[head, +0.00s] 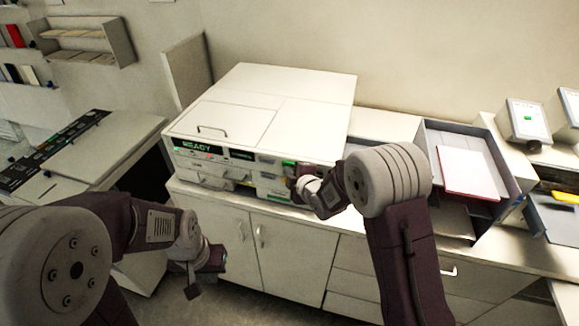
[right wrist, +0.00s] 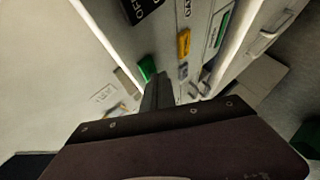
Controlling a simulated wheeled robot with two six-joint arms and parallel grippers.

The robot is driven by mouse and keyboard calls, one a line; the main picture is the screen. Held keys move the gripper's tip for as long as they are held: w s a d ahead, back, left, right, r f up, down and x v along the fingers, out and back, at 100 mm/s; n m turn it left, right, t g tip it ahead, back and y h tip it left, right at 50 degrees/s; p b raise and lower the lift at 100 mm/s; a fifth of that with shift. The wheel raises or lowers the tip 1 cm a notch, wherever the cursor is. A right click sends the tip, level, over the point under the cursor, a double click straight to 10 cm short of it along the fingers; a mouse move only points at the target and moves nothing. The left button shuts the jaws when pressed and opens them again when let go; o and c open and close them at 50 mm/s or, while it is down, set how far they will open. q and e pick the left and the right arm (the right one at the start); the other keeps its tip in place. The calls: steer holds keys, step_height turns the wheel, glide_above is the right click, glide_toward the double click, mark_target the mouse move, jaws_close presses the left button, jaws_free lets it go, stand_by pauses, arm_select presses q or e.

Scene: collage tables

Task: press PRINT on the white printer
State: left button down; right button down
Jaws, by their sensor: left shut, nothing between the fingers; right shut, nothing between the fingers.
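The white printer (head: 270,105) stands on the counter, with a front panel that reads READY at its left end. A green button (head: 288,163) is at the right part of that panel; its label is too small to read. My right gripper (head: 292,182) is shut and empty at the panel's right end, just below the green button. In the right wrist view, the shut fingers (right wrist: 157,85) reach up beside the green button (right wrist: 147,68); I cannot tell whether they touch it. My left gripper (head: 212,260) is shut and empty, low in front of the cabinet doors.
A grey tray (head: 432,135) with a red-edged white stack (head: 468,172) sits right of the printer. Small devices with screens (head: 526,118) stand further right. A lower grey-white machine (head: 80,155) is at the left. Floor space is open before the cabinets (head: 285,255).

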steer(key=shift+w+d, duration=0.1)
steer(key=shift+w, duration=0.15)
steer(key=shift+s, duration=0.1)
stand_by(0.6)
steer(key=shift+s+a+b, duration=0.3)
steer(key=shift+s+b, duration=0.25)
steer(key=shift+s, duration=0.15)
steer(key=shift+s, duration=0.1)
steer(key=s, duration=0.1)
steer(key=s+a+b, duration=0.1)
steer(key=s, duration=0.2)
steer(key=shift+s+a+b, duration=0.25)
steer(key=shift+s+b, duration=0.05)
steer(key=shift+b, duration=0.1)
